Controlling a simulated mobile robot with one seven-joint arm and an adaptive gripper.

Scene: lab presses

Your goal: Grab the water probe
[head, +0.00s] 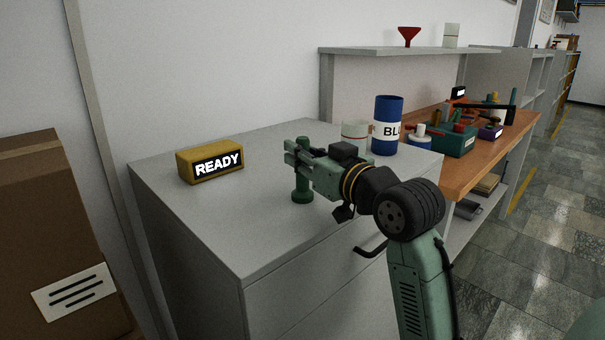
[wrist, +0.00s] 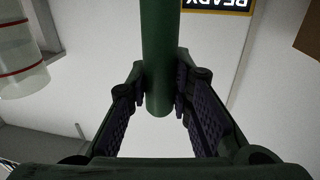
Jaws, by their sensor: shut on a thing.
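The water probe seems to be the green upright piece (head: 302,194) with a wider round foot, on the grey cabinet top. My gripper (head: 297,160) is level above the cabinet and shut around its upper part. In the wrist view the green rod (wrist: 158,60) runs between the two dark finger pads of my gripper (wrist: 160,90), which touch it on both sides. The part of the rod behind the fingers is hidden in the head view. I cannot tell whether its foot still touches the cabinet.
A yellow READY sign (head: 210,160) stands to the left on the cabinet top (head: 240,220). A blue drum (head: 387,125) and a pale container (head: 355,133) stand behind my gripper to the right. A wooden bench (head: 478,165) with several tools lies beyond. The front left of the cabinet top is clear.

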